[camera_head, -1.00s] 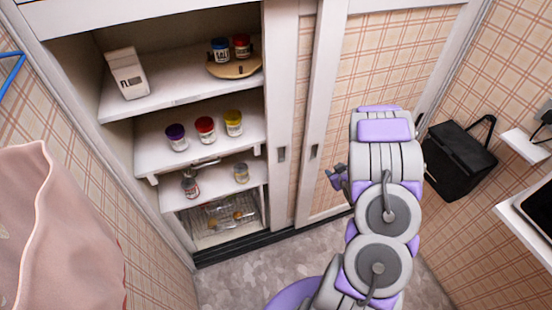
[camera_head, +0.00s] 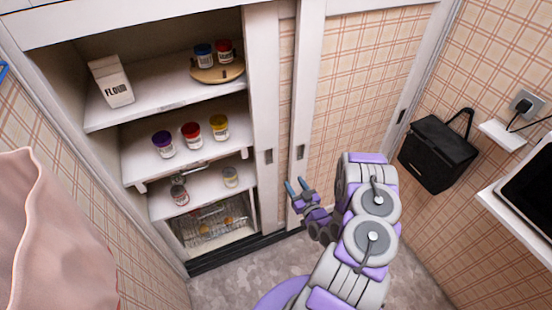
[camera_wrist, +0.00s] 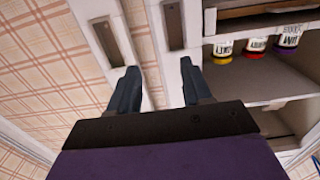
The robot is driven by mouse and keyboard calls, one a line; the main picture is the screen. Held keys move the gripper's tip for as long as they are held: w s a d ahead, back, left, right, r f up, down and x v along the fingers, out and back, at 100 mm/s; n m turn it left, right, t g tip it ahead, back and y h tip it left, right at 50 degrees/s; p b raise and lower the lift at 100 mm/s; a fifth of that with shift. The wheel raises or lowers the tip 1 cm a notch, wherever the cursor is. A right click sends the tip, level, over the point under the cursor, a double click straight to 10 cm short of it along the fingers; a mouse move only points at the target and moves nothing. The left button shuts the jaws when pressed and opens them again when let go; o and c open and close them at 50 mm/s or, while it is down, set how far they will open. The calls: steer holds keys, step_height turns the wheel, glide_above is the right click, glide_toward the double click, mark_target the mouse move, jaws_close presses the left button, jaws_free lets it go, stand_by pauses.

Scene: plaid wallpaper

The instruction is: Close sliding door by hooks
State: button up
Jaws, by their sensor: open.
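A closet stands with its left part open and its sliding doors at the right. One plaid door (camera_head: 340,105) has a pale frame with a dark recessed handle (camera_head: 300,153). A second door edge (camera_head: 262,90), beside the open shelves, has its own dark handle (camera_head: 268,156). My gripper (camera_head: 297,187) is open and empty, just below the handles, with its fingers towards the doors. In the wrist view the gripper (camera_wrist: 159,72) shows one handle (camera_wrist: 173,24) ahead between its fingers and the other handle (camera_wrist: 106,42) to the left. I cannot tell whether a finger touches a door.
Shelves (camera_head: 112,172) hold jars (camera_head: 192,133), a flour carton (camera_head: 111,82) and a round wooden board (camera_head: 232,70). A black bag (camera_head: 437,152) hangs at the right wall near a white ledge (camera_head: 510,190). Pink cloth (camera_head: 50,240) is at the left.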

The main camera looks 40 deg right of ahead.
mark_target(275, 155)
steer(key=b+x, duration=0.2)
steer(key=x, duration=1.3)
steer(key=shift+w+d, duration=0.15)
steer(key=shift+w, duration=0.2)
jaws_close()
